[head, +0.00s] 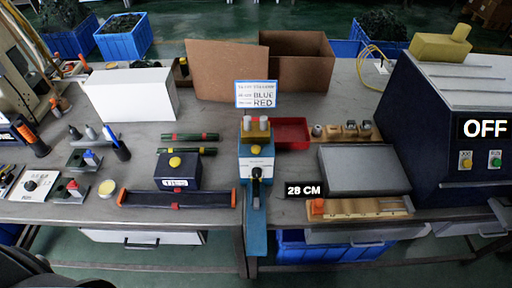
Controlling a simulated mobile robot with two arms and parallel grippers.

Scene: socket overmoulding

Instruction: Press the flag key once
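No key has a readable flag label, so I cannot tell which one is the flag key. A dark blue box (177,175) on the left bench has a yellow button (175,162) on top and a small white display on its front. The large dark machine (430,120) at the right shows an OFF sign (485,128), with a yellow button (465,160) and a green button (495,159) below it. A white plate (32,184) at the far left carries a black knob. Neither of my grippers is in view.
A blue and white press-like device (256,165) stands mid-bench under a BLUE/RED sign (257,94). A dark tray-like bar (176,198) lies before the blue box. A wooden fixture (358,208) sits by a 28 CM label (303,190). Cardboard boxes (227,70) stand behind.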

